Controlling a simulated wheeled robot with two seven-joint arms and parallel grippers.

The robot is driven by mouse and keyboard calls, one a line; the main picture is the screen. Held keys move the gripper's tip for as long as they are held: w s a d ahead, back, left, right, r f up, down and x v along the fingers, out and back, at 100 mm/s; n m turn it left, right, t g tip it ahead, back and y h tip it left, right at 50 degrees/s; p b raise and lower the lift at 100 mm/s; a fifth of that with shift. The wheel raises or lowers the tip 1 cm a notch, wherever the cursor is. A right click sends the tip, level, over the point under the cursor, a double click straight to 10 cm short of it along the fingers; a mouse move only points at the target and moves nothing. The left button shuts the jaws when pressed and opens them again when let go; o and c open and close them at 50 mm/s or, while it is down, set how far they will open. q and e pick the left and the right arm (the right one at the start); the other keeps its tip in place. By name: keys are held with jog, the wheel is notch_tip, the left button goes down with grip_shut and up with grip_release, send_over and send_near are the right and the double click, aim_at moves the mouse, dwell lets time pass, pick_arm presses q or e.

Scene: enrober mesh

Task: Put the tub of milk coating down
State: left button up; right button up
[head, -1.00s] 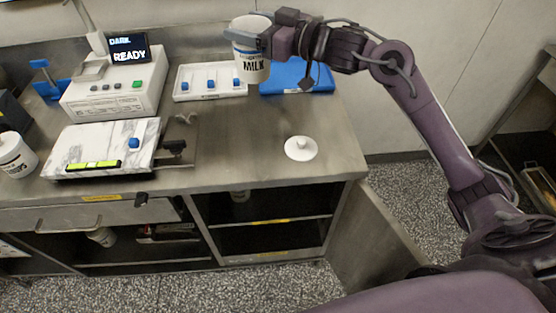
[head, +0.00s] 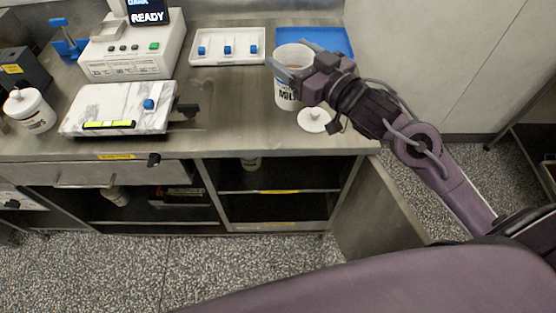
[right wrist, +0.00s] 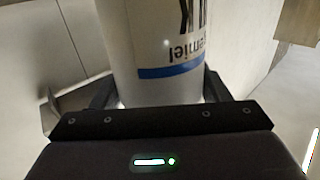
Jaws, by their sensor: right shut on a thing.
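The tub of milk coating (head: 290,62) is a white, open-topped tub with "MILK" lettering, upright near the right end of the steel counter in the head view. My right gripper (head: 292,78) is shut around it. In the right wrist view the tub (right wrist: 155,45) fills the space between the fingers, its blue band and lettering upside down. I cannot tell whether its base touches the counter. A white knobbed lid (head: 314,120) lies on the counter just right of the tub. My left gripper is not in view.
A white tray (head: 212,61) with blue-knobbed pieces and a blue tray (head: 340,42) lie behind. The counter (head: 225,125) is clear left of the held tub.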

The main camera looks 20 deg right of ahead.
jog(key=s+d+f+m+t+h, duration=0.1)
jog(key=s+f+m+h, duration=0.3)
jog(key=s+f, duration=0.9)
jog(key=h, duration=0.3)
jog(key=shift+s+m+t, duration=0.2)
jog(key=shift+m+t, duration=0.1)
jog(key=shift+m, duration=0.1)
jog(key=shift+d+f, duration=0.1)
